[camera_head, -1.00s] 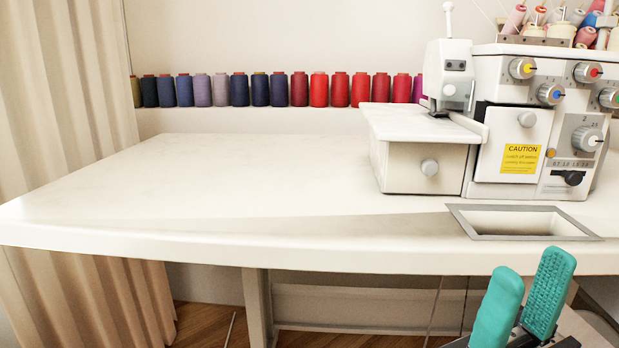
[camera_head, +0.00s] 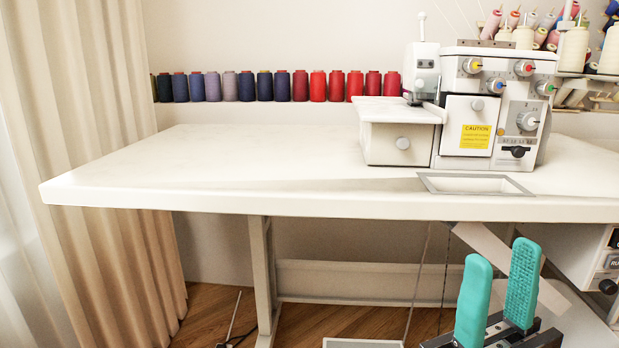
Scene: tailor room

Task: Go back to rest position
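My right gripper (camera_head: 497,294) is at the bottom right of the head view, in front of the table and below its front edge. Its two teal fingers stand upright and apart, with nothing between them. My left gripper does not show. The white table (camera_head: 270,165) has a bare top across its left and middle. A white sewing machine (camera_head: 466,113) with coloured dials and a yellow caution label stands on its right side.
A rectangular grey-framed opening (camera_head: 476,184) is in the tabletop near the front edge. A row of thread spools (camera_head: 318,86) lines the wall behind. A beige curtain (camera_head: 80,160) hangs at the left. Table legs (camera_head: 262,270) and a wood floor (camera_head: 205,312) show below.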

